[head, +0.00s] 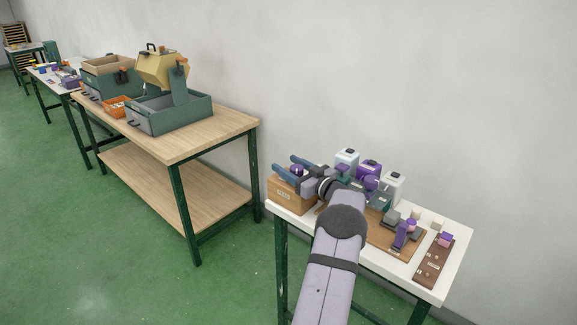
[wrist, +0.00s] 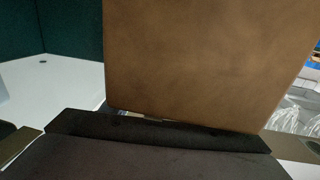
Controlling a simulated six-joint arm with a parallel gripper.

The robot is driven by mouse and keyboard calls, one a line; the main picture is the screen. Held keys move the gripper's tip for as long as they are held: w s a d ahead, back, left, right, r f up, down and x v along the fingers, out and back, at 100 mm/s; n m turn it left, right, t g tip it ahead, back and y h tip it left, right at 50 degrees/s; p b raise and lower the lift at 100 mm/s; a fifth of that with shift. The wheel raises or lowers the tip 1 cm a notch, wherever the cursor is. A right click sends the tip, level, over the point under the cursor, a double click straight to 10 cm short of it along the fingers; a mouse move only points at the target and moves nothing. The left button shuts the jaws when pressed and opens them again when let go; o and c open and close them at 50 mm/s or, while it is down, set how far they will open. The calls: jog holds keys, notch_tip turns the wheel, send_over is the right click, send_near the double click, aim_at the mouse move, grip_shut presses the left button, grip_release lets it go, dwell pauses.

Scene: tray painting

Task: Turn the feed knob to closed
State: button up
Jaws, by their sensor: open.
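My gripper (head: 289,167) is open, its two blue-grey fingers pointing left above the cardboard box (head: 291,198) at the left end of the white table. A small purple piece (head: 297,169) shows between or behind the fingers; I cannot tell whether it touches them. A brown panel (head: 432,268) at the table's right end carries a purple knob (head: 445,239) and small pale labels, too small to read. I cannot tell for sure that this is the feed knob, nor its setting. The gripper is well left of it. A plain brown surface (wrist: 200,60) fills much of the wrist view.
White and purple containers (head: 370,168) stand at the table's back. A wooden board (head: 385,240) with grey and purple parts lies between my arm and the panel. Pale blocks (head: 437,224) stand behind the panel. A wooden bench (head: 215,138) with green bins is at left.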

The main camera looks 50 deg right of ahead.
aim_at(302, 172)
jog(key=shift+s+a+b, duration=0.2)
jog(key=shift+s+b, duration=0.1)
jog(key=shift+s, duration=1.5)
jog(key=shift+s+a+b, duration=0.2)
jog(key=shift+s+b, duration=0.1)
jog(key=shift+s, duration=1.45)
